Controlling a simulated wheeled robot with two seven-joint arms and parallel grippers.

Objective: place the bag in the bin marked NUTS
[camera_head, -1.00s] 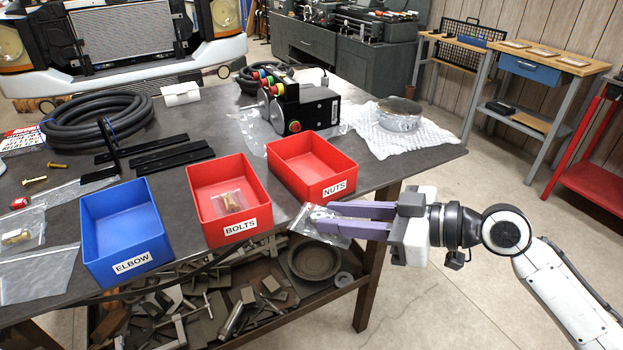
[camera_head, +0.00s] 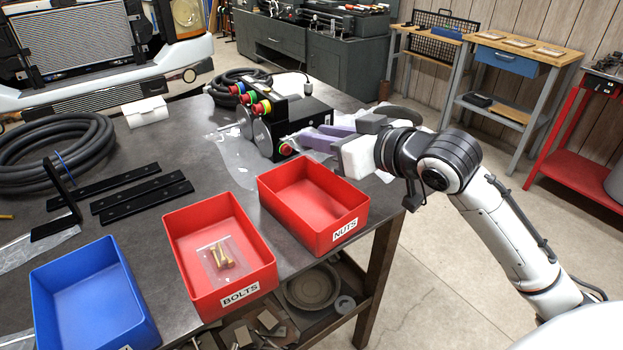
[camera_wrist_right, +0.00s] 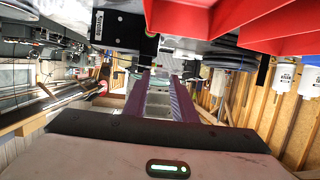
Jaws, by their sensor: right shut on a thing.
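The red bin marked NUTS (camera_head: 285,213) stands at the table's near right edge and is empty. My right gripper (camera_head: 297,144) is shut on a small clear bag (camera_head: 291,139), held beyond the bin's far rim in the picture, in front of the black button device. Its height over the table is hard to judge. The bag is mostly hidden by the purple fingers in the head view. In the right wrist view the clear bag (camera_wrist_right: 158,103) lies between the two fingers (camera_wrist_right: 160,88). My left gripper is out of view.
The red BOLTS bin (camera_head: 183,262) holds a bag of brass bolts (camera_head: 220,260). A blue bin (camera_head: 55,300) stands at its left. The black device with coloured buttons (camera_head: 290,122) is close by the right fingertips. Black bars (camera_head: 145,200) and a coiled hose (camera_head: 50,150) lie left.

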